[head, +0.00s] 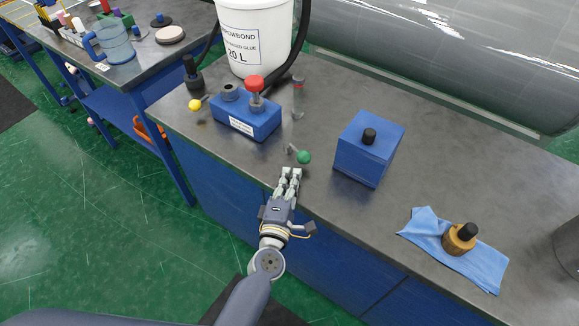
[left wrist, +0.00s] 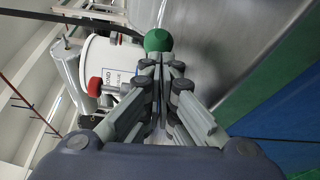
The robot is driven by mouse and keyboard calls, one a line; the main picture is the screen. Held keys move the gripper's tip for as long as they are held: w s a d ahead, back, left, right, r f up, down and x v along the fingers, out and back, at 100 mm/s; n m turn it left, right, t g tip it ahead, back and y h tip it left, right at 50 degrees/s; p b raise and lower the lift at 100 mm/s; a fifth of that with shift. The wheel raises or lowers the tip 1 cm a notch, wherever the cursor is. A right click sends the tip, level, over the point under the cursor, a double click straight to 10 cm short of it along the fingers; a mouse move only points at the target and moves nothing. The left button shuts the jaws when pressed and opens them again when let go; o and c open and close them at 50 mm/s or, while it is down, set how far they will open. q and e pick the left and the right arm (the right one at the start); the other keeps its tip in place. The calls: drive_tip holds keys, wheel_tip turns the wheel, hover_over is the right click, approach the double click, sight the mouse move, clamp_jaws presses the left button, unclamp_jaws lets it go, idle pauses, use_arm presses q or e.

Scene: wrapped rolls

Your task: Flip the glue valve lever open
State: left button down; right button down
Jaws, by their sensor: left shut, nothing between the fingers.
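A lever with a green ball knob (head: 304,157) stands out on a short grey rod above the bench, to the right of a blue valve block (head: 247,117) with a white label. A second lever with a yellow ball (head: 195,104) is on the block's left side. A red knob (head: 254,83) tops the block. My left gripper (head: 291,172) is shut and empty, just in front of and below the green ball. In the left wrist view the green ball (left wrist: 158,40) is right beyond my closed fingertips; contact cannot be told. My right gripper is not in view.
A white glue bucket (head: 254,45) stands behind the block with a black hose beside it. A blue box (head: 368,148) with a black knob is to the right. A blue cloth (head: 484,264) with a brass piece (head: 459,239) lies farther right. A large grey roll (head: 450,50) fills the back.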

use_arm(q)
drive_tip(key=s+a, duration=0.2)
drive_tip(key=s, duration=0.6)
drive_tip(key=shift+s+a+r, duration=0.2)
drive_tip(key=shift+a, duration=0.15)
drive_tip(key=s+a+f+m+g, duration=0.15)
drive_tip(key=s+f+m, duration=0.25)
drive_tip(key=f, duration=0.6)
drive_tip(key=s+a+f+m+g, duration=0.1)
drive_tip(key=s+f+m+g, duration=0.25)
drive_tip(key=f, duration=0.65)
drive_tip(key=s+a+f+m+g, duration=0.1)
drive_tip(key=s+f+m+g, duration=0.2)
drive_tip(key=f, duration=0.6)
drive_tip(key=s+a+f+m+g+y, duration=0.1)
drive_tip(key=s+a+f+m+g, duration=0.1)
drive_tip(key=s+a+f, duration=0.3)
drive_tip(key=s+a+f+m+g+y, duration=0.1)
drive_tip(key=s+a+f+m+g, duration=0.2)
drive_tip(key=s+f, duration=0.4)
drive_tip(key=s+a+f+m+g, duration=0.3)
drive_tip(key=s+a+f, duration=0.3)
drive_tip(key=s, duration=0.8)
drive_tip(key=shift+a+m+y, duration=0.4)
drive_tip(key=shift+a+m, duration=0.15)
drive_tip(key=shift+m, duration=0.2)
drive_tip(key=shift+s, duration=0.1)
